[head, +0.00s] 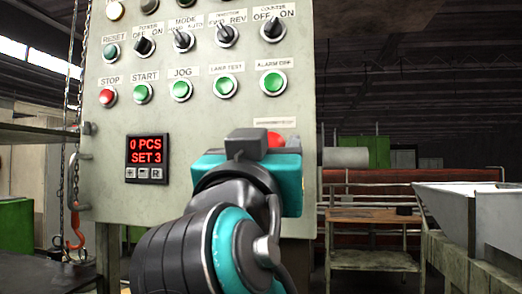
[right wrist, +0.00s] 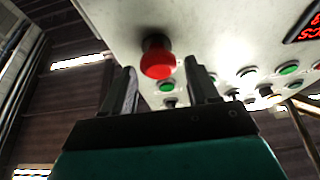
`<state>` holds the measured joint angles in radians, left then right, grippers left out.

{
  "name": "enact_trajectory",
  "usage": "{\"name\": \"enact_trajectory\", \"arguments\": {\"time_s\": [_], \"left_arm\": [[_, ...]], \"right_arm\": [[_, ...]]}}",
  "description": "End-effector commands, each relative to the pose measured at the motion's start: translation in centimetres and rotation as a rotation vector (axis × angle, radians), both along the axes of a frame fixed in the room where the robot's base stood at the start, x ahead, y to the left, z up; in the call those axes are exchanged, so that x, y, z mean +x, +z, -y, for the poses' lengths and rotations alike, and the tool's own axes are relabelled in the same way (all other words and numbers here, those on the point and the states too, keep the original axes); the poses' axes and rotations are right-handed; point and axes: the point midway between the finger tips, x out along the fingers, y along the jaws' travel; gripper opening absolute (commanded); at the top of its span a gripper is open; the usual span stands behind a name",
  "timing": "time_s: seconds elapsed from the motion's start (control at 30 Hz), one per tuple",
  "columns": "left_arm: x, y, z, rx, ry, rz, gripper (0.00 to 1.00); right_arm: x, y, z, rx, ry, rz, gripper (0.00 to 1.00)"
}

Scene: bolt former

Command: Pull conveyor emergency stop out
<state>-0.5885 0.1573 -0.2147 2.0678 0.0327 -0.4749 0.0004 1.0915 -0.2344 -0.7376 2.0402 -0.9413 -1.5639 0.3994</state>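The red mushroom-shaped emergency stop (right wrist: 157,62) sticks out from the grey control panel in the right wrist view. In the head view only its red top (head: 275,139) shows, partly hidden behind my right gripper's body. My right gripper (right wrist: 164,82) is open, with its two dark fingers apart. In the right wrist view the button appears between and just beyond the fingertips; I see no clear contact. My left gripper is not in view.
The grey control panel (head: 200,110) carries several buttons and switches, including a red STOP button (head: 108,96). A red-digit display (head: 147,149) sits left of my right gripper. A chain with an orange hook (head: 75,230) hangs at left. A metal hopper (head: 475,215) stands at right.

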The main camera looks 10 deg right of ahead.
Motion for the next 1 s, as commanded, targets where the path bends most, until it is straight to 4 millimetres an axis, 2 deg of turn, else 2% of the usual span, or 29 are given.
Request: {"name": "enact_trajectory", "arguments": {"time_s": [0.1, 0.33, 0.47, 0.8, 1.0], "left_arm": [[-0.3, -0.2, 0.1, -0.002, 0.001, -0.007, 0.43], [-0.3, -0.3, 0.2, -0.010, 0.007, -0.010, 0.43], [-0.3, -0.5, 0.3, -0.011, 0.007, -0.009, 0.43], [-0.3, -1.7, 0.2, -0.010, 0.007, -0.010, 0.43], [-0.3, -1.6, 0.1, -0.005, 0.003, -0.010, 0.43]], "right_arm": [[0.0, 0.0, 0.1, 0.002, -0.001, 0.001, 0.68], [-0.1, 0.0, 0.0, 0.002, -0.001, 0.001, 0.68], [-1.0, -0.5, -0.3, 0.003, 0.001, 0.000, 0.68], [-7.4, -3.4, -2.4, 0.004, 0.005, -0.001, 0.68], [-10.3, -4.3, -3.3, 0.001, -0.001, 0.002, 0.68]]}}
